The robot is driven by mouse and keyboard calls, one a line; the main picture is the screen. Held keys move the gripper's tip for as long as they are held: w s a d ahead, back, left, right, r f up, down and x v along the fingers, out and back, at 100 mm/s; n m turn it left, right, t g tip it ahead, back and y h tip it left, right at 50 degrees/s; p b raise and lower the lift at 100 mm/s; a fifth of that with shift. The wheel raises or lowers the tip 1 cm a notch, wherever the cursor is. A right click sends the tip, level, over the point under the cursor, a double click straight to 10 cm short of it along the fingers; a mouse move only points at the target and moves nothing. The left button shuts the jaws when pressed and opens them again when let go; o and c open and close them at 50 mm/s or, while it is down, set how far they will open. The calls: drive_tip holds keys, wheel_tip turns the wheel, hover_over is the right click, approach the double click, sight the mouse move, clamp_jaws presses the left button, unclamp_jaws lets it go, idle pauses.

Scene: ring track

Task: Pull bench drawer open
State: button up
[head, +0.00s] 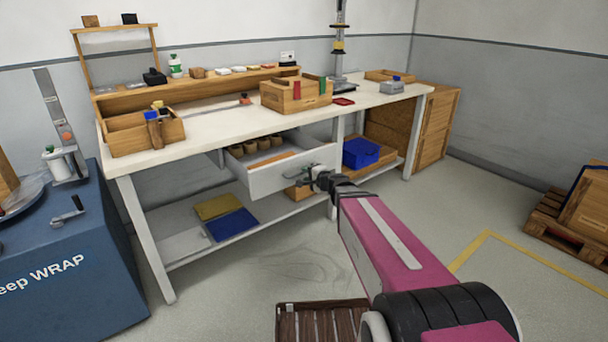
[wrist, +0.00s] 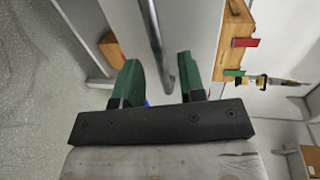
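The white bench drawer (head: 290,180) stands pulled out from under the bench (head: 205,135), with several brown round items (head: 257,146) inside. My gripper (head: 318,176) is at the right part of the drawer front. In the wrist view, the grey bar handle (wrist: 155,40) runs along the white drawer front (wrist: 190,30). Its near end lies between the two green fingers of my gripper (wrist: 163,82). The fingers are wide apart, with a gap on each side of the bar. Whether the bar is deep between the fingertips is hard to tell.
A lower shelf (head: 180,245) holds yellow and blue flat items. A blue bin (head: 361,153) sits right of the drawer. A blue wrapping machine (head: 70,270) stands at left, and a pallet (head: 560,225) at right.

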drive_tip(key=v, duration=0.7)
drive_tip(key=shift+s+d, duration=0.2)
drive_tip(key=s+a+f+n+g+h, duration=0.1)
drive_tip(key=s+f+n+g+h, duration=0.1)
drive_tip(key=s+f+n+g, duration=0.7)
drive_tip(key=s+d+f+n+g+h, duration=0.2)
drive_tip(key=s+d+f+g+h, duration=0.2)
drive_tip(key=s+d+f+h, duration=0.2)
drive_tip(key=d+f, duration=0.1)
drive_tip(key=d, duration=0.1)
drive_tip(key=shift+s+d+f+h, duration=0.2)
drive_tip(key=shift+d+f+h, duration=0.15)
drive_tip(key=shift+h, duration=0.05)
